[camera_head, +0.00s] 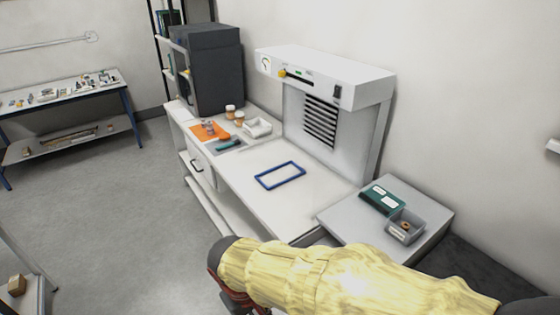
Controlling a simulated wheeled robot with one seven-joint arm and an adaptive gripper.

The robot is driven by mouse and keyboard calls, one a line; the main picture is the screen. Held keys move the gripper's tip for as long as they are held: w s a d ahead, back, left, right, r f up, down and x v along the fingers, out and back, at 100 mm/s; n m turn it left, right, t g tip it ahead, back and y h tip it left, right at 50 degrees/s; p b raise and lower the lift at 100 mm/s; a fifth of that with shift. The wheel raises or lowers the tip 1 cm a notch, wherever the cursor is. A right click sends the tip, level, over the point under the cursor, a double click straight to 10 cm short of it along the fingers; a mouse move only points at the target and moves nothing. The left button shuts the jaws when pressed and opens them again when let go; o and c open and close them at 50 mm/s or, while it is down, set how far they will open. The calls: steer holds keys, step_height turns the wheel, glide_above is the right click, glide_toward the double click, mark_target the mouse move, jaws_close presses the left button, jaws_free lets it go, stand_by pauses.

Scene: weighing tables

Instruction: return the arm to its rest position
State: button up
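My arm, in a yellow fabric sleeve, reaches in from the lower right of the head view and ends in a dark rounded joint at the bottom middle. A dark part with some red hangs below that joint and is cut off by the bottom edge. My gripper's fingers do not show, so what they hold, if anything, is hidden. The white worktable (258,202) lies beyond the arm, with a blue rectangular frame (280,175) flat on its bare top.
A white hooded unit (330,85) stands behind the worktable. A grey side table (345,216) with a green box (382,199) and a grey bin (405,227) is close to my arm. A dark cabinet (212,70) stands farther back. Open floor (120,215) lies left.

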steer(key=s+d+r+m+t, duration=0.2)
steer(key=d+r+m, duration=0.2)
steer(key=d+r, duration=0.4)
steer(key=s+d+r+m+t+y, duration=0.1)
steer(key=s+d+r+m+t, duration=0.1)
steer(key=d+r, duration=0.7)
steer(key=d+m+t, duration=0.1)
steer(key=d+m, duration=0.1)
steer(key=d, duration=0.5)
steer(key=shift+s+d, duration=0.3)
